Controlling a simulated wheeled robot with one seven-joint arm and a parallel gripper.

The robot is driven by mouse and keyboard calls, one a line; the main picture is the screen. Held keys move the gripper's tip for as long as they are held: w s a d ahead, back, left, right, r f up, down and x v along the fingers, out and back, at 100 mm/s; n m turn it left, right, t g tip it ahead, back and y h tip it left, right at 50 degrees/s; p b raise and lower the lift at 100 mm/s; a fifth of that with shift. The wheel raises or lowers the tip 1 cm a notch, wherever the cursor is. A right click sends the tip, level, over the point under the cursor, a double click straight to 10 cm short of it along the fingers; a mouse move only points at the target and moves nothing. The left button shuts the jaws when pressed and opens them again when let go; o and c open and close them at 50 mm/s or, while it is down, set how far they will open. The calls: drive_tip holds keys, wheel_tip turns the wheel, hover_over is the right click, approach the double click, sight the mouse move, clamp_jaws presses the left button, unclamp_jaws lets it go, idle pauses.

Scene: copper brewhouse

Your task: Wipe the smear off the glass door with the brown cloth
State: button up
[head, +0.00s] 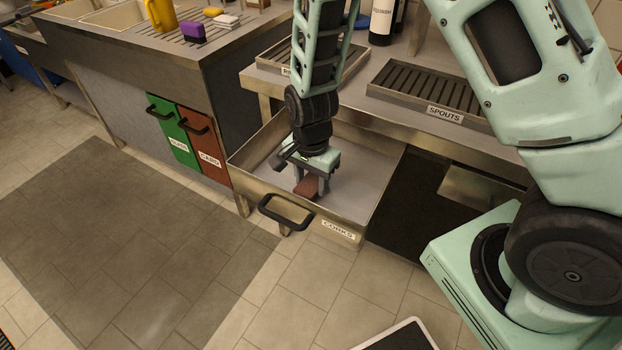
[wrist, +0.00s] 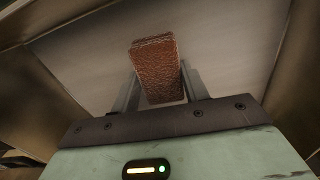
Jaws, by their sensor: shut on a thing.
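The brown cloth (wrist: 158,70) is a folded, leathery-looking brown piece between the two fingers of my gripper (wrist: 160,92) in the wrist view. In the head view the brown cloth (head: 307,187) shows under my gripper (head: 312,180), inside the open drawer labelled CORKS (head: 376,200). My gripper points down into this drawer and is shut on the cloth. I cannot tell whether the cloth touches the drawer floor. The glass door and its smear are not in view.
The drawer's front has a black handle (head: 286,212). Trays, one labelled SPOUTS (head: 431,95), sit on the counter above. At the left, a counter carries a yellow jug (head: 161,15) and a purple sponge (head: 192,31); green (head: 173,135) and red (head: 204,150) panels hang below. Tiled floor (head: 130,240) is clear.

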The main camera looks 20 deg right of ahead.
sight(311, 183)
drive_tip(key=shift+r, duration=0.1)
wheel_tip(311, 183, up, 8)
drive_tip(key=p, duration=0.7)
drive_tip(key=shift+p, duration=0.4)
drive_tip(key=o, duration=0.5)
drive_tip(key=shift+c, duration=0.2)
drive_tip(key=c, duration=0.7)
